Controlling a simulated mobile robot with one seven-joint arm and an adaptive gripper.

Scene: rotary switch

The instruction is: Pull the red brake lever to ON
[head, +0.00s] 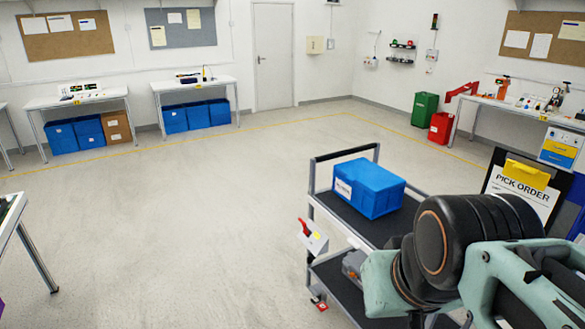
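The red brake lever (304,228) is small in the head view. It sits on a pale box (315,242) with a yellow label, fixed to the near left side of a grey two-shelf cart (341,224). The lever tilts up and to the left from the box. Any ON marking is too small to read. My arm, pale green with black joints, fills the lower right and covers the cart's right part. I cannot make out the gripper's fingers; nothing of mine touches the lever.
A blue bin (368,190) stands on the cart's top shelf. A "PICK ORDER" board (520,190) is close on the right. A table edge (12,215) is at the left. The floor (190,230) left of the cart is clear. Benches line the far walls.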

